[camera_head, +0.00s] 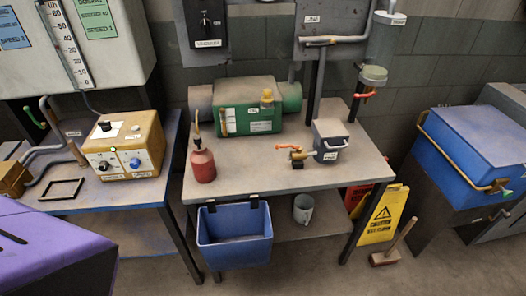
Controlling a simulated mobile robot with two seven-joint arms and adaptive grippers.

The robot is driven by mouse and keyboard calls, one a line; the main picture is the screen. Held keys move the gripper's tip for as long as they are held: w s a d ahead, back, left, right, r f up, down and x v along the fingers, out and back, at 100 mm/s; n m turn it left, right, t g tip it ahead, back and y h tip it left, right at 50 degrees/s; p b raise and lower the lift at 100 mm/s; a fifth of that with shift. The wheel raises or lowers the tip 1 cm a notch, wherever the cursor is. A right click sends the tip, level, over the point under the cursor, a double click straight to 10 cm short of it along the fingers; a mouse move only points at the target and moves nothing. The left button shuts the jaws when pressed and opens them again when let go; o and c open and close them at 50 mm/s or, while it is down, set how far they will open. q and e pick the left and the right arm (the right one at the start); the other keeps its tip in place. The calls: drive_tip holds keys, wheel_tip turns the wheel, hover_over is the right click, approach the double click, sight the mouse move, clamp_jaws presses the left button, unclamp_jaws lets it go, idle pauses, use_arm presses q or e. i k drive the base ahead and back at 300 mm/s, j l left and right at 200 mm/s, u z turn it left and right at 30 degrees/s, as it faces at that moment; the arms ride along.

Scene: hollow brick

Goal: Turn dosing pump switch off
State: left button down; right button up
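A yellow box-shaped unit (148,138), which looks like the dosing pump, stands on the left table. Its front has a black knob (103,166), a blue knob (135,163) and small white labels. Neither of my grippers is in view.
A dark rectangular frame (62,180) lies left of the unit. Pipes run behind it. A purple surface (45,250) fills the lower left. The middle table (250,175) holds a red bottle (203,166), green machine (240,120) and grey pot (330,140). A blue bin (235,230) hangs in front.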

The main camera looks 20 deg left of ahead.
sight(106, 126)
drive_tip(key=u, duration=1.85)
